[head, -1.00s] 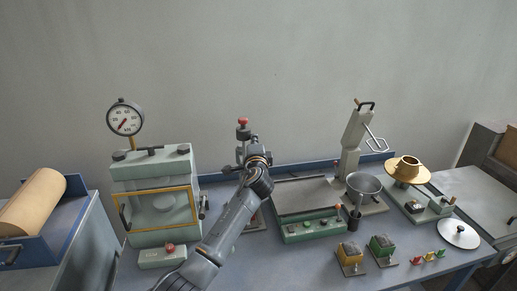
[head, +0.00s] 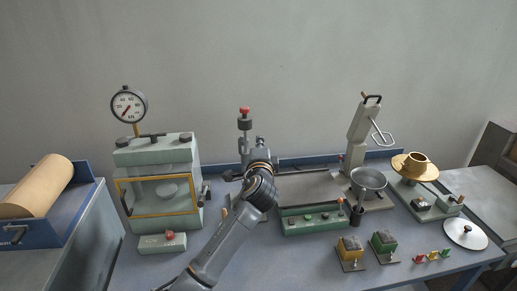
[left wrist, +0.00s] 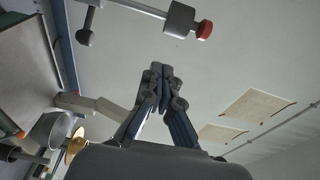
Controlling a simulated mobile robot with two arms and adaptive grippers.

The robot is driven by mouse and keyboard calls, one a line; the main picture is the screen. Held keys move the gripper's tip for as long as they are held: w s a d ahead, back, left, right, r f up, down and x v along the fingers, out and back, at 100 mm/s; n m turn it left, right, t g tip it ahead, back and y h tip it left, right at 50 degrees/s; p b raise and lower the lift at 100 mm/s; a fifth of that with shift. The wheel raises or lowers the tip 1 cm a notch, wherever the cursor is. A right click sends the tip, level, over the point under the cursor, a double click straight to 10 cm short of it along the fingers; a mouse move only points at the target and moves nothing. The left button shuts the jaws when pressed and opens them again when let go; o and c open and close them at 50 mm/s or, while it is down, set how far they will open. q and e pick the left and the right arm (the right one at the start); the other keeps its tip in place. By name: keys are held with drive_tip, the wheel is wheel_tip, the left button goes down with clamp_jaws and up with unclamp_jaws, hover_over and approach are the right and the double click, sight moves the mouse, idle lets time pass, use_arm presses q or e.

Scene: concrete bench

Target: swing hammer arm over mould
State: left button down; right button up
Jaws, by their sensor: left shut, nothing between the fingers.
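A bench device with an upright black cylinder and red knob (head: 244,124) stands at the middle back. I take it for the hammer. Its rod, dark weight and red knob (left wrist: 181,18) cross the top of the left wrist view. My left arm reaches in front of this device, with its gripper (head: 257,160) just before it in the head view. In the left wrist view the fingers (left wrist: 160,70) are together, empty and apart from the rod. The mould is hidden behind my arm or cannot be picked out. My right gripper is not in view.
A green press (head: 155,155) with a dial gauge stands left. A grey plate machine (head: 312,188) with a green control box is right of my arm, beside a metal bowl (head: 369,179). Small yellow and green blocks (head: 350,247) sit at the front.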

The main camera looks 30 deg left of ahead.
use_arm(q)
drive_tip(key=shift+s, duration=0.8)
